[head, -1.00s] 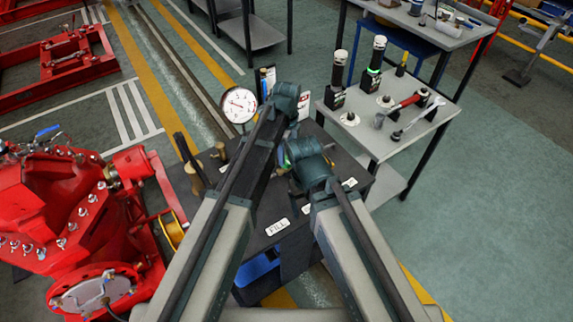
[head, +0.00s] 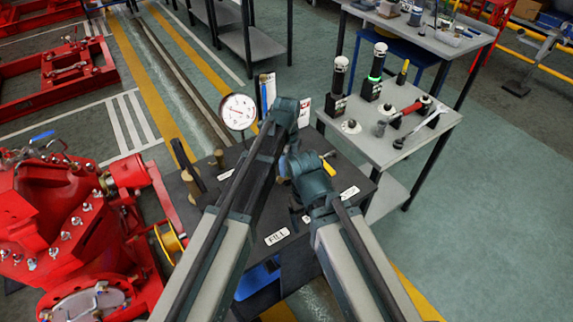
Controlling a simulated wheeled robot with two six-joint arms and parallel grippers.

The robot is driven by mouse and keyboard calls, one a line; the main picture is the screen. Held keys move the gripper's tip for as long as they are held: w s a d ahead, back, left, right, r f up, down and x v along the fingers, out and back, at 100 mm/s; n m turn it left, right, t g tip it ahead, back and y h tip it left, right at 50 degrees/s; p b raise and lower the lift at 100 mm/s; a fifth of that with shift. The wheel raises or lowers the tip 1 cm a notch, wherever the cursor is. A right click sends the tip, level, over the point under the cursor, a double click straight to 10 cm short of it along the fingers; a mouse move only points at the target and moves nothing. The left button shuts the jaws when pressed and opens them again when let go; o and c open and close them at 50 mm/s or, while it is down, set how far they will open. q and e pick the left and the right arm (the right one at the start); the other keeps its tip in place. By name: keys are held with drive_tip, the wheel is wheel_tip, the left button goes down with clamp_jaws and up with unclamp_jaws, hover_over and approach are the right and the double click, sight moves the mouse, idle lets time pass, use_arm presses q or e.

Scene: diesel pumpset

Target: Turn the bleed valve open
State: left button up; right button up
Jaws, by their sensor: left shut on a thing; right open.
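The black bench top (head: 345,215) carries several white labels, one reading FILL (head: 277,236). A small yellow lever (head: 328,165) shows just right of my arms; I cannot tell if it is the bleed valve's. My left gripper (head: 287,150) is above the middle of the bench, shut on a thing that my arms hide. My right gripper (head: 298,212) is lower, low over the bench, open; its fingers are mostly hidden by its wrist. No label that I can read names the bleed valve.
A red pump casting (head: 60,215) is close on the left. A grey side table (head: 385,150) with tools stands right.

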use_arm(q)
clamp_jaws()
drive_tip(key=shift+n, duration=0.3)
drive_tip(key=n, duration=0.4)
drive_tip(key=shift+n, duration=0.4)
drive_tip(key=n, duration=1.1)
drive_tip(key=shift+n, duration=0.4)
drive_tip(key=n, duration=0.5)
drive_tip(key=shift+n, duration=0.4)
